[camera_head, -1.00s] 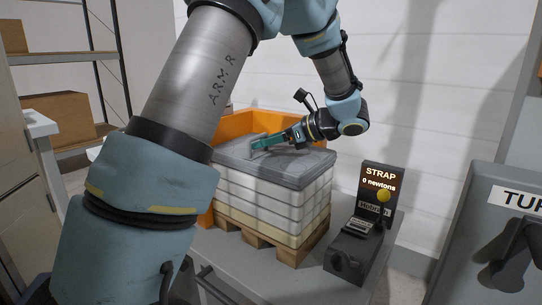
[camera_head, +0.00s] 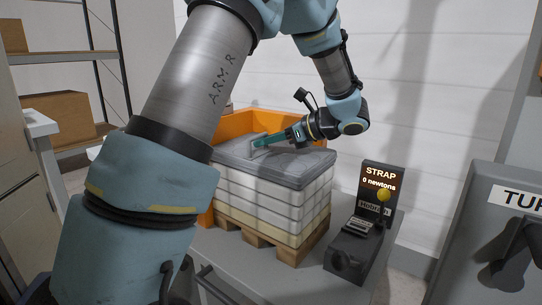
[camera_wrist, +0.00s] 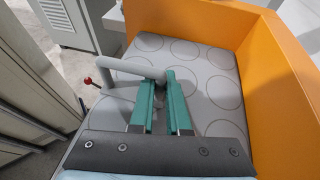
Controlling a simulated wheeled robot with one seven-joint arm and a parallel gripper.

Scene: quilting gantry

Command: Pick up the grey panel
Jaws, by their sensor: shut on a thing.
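The grey panel (camera_head: 300,165) lies on top of a white block stack (camera_head: 280,205) in the head view. The wrist view shows the panel's top (camera_wrist: 205,70) with a pattern of large circles and a raised grey bar handle (camera_wrist: 135,67). My gripper (camera_head: 256,146) reaches down to the panel from the right. In the wrist view its green fingers (camera_wrist: 161,82) are closed at the handle, and the fingertips partly hide it. I see no clear gap between the panel and the stack.
An orange wall (camera_head: 284,122) stands behind and beside the stack, close to the panel in the wrist view (camera_wrist: 265,110). The stack sits on a wooden pallet (camera_head: 290,248). A strap display reading 0 newtons (camera_head: 380,178) stands to the right. Shelves with boxes (camera_head: 62,115) are at left.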

